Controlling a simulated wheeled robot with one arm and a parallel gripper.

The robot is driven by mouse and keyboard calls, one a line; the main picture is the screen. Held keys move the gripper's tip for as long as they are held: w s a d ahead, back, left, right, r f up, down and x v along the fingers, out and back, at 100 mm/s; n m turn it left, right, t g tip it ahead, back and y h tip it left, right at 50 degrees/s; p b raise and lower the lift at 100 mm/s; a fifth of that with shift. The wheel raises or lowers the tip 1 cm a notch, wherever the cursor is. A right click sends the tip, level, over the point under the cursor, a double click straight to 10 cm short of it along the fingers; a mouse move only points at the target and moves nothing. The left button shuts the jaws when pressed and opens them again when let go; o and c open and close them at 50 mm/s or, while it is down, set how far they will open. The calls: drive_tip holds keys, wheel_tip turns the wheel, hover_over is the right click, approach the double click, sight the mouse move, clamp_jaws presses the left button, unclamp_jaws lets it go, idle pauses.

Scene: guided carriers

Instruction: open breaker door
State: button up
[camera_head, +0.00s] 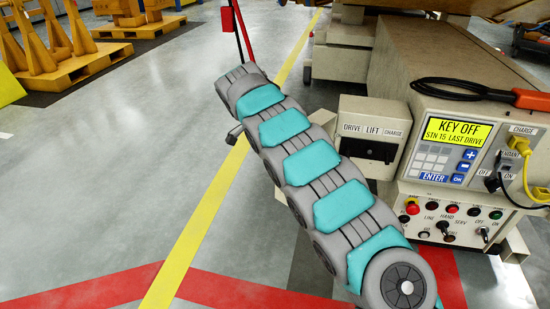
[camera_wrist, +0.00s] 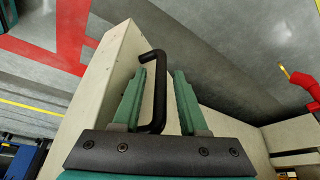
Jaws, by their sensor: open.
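In the wrist view my gripper (camera_wrist: 166,75) is open, with two green fingers apart. A black bar handle (camera_wrist: 159,95) stands on a pale beige panel (camera_wrist: 104,85). The handle's upright runs between the fingers, nearer the left one; I cannot tell whether it touches. In the head view a beige box labelled DRIVE, LIFT, CHARGE (camera_head: 375,112) has a dark recess or handle on its front. My grey and teal arm stretches across to its left, and hides my gripper there. I cannot tell for certain which panel is the breaker door.
A control panel (camera_head: 452,162) reading KEY OFF stands right of the box, with yellow and black plugs, knobs and a cable (camera_head: 470,90) above. Yellow and red floor lines cross the grey floor (camera_head: 110,190), which is open at left. Yellow stands on pallets (camera_head: 75,60) stand farther back.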

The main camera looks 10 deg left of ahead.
drive_tip(key=shift+r, duration=0.1)
drive_tip(key=p+v, duration=0.2)
drive_tip(key=v, duration=0.5)
drive_tip(key=shift+a+r, duration=0.15)
drive_tip(key=shift+r, duration=0.15)
drive_tip(key=shift+s, duration=0.1)
